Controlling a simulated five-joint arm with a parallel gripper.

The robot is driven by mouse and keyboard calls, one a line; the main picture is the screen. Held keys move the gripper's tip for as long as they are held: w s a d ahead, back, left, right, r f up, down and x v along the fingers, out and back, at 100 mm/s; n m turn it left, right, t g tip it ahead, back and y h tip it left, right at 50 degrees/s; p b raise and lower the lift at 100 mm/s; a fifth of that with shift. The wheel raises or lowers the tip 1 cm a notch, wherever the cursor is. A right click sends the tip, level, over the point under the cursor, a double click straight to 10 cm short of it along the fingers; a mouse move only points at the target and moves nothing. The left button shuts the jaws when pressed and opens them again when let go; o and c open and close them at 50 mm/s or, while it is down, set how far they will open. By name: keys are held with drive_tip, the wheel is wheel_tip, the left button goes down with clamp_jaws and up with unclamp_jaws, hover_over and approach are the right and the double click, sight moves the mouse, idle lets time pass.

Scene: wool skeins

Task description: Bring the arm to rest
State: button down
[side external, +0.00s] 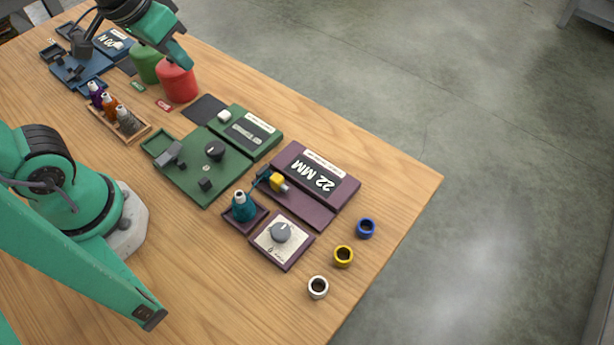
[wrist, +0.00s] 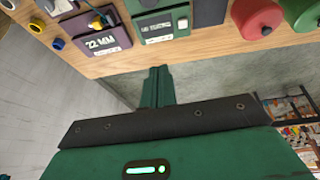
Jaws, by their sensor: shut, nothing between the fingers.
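My gripper (side external: 181,54) shows at the top left of the side view, raised at the far side of the table, its tip overlapping the top of a red wool spool (side external: 178,84) in the picture. I cannot tell the gap between them. In the wrist view the gripper's fingers (wrist: 157,84) are together with nothing between them, and the floor shows behind them. A green wool spool (side external: 146,64) stands beside the red one; both also show at the top right of the wrist view.
On the wooden table (side external: 402,190) are a blue station (side external: 85,68), a green station (side external: 200,180), a purple station (side external: 318,176) reading 22 MM, and a bottle tray (side external: 139,134). White (side external: 318,288), yellow (side external: 343,257) and blue (side external: 366,228) rings lie near the edge. Open floor lies beyond.

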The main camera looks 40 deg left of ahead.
drive_tip(key=shift+t+y, duration=0.3)
drive_tip(key=shift+t, duration=0.3)
drive_tip(key=s+a, duration=0.1)
drive_tip(key=a, duration=0.1)
drive_tip(key=s+a+r, duration=0.1)
drive_tip(key=s, duration=0.1)
drive_tip(key=shift+a+r, duration=0.15)
drive_tip(key=shift+a, duration=0.2)
